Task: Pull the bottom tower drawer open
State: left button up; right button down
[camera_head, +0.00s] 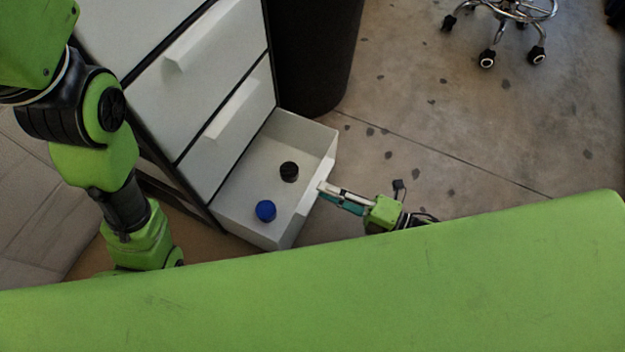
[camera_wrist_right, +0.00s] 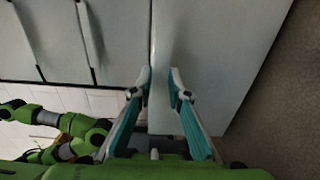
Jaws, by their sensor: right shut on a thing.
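The bottom tower drawer (camera_head: 308,135) stands pulled out from the white tower, its inside showing in the head view. A blue round thing (camera_head: 265,210) and a black round thing (camera_head: 289,171) sit in it. My right gripper (camera_head: 324,190) is at the outer side of the drawer front. In the right wrist view, my right gripper (camera_wrist_right: 160,88) has its two fingers on either side of the pale handle strip (camera_wrist_right: 159,112) of the drawer front (camera_wrist_right: 215,55), shut on it. My left arm shows at the left, but its gripper is out of sight.
Two closed drawers with pale handles (camera_head: 199,37) (camera_head: 233,108) stand above the open one. A dark cylindrical bin (camera_head: 313,55) is close behind the tower. A wheeled chair base (camera_head: 505,12) stands farther off. The concrete floor (camera_head: 470,130) right of the drawer is clear.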

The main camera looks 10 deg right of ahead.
jog(key=shift+s+d+f, duration=0.25)
jog(key=shift+s+d, duration=0.3)
jog(key=shift+d, duration=0.15)
jog(key=shift+s+d+f, duration=0.2)
jog(key=shift+s+d, duration=0.3)
jog(key=shift+d, duration=0.15)
jog(key=c, duration=2)
grip_release()
jog(key=shift+c, duration=0.2)
jog(key=shift+o, duration=0.3)
jog(key=shift+r, duration=0.1)
jog(key=shift+w+r, duration=0.1)
jog(key=v, duration=1.2)
